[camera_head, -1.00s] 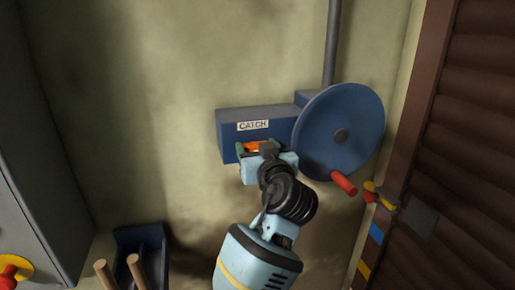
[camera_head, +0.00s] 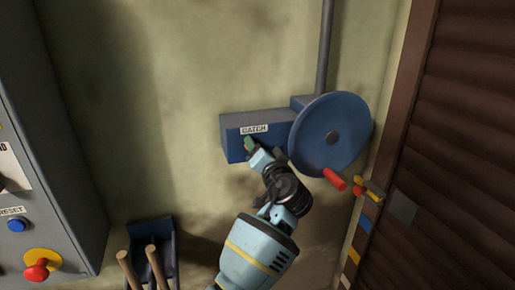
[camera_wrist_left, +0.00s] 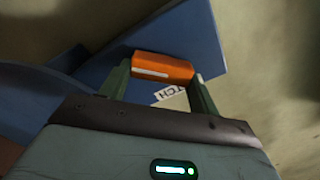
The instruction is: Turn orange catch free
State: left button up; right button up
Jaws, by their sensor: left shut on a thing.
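The orange catch (camera_wrist_left: 163,67) is between the two green fingers of my left gripper (camera_wrist_left: 158,85) in the left wrist view, and the gripper is shut on it. The catch lies at an angle to the label and the box edges there. In the head view my left gripper (camera_head: 249,147) is at the front of the blue box (camera_head: 233,148), just below its white CATCH label (camera_head: 254,129). Fingers and wrist hide the catch in that view. My right gripper is not in view.
A blue wheel (camera_head: 331,134) with a red handle (camera_head: 334,180) is right of the box, close to my wrist. A grey cabinet (camera_head: 60,150) with a red knob (camera_head: 37,270) stands left. A blue holder (camera_head: 150,229) with wooden handles is below. Bare wall lies between.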

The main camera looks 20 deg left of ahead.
pick_arm(q)
jog(key=m, duration=0.9)
jog(key=shift+w+d+f+p, duration=0.1)
jog(key=shift+f+p, duration=0.1)
jog(key=shift+p, duration=0.1)
jog(key=shift+m, duration=0.3)
jog(key=o, duration=1)
jog(key=shift+f, duration=0.1)
jog(key=shift+f, duration=0.1)
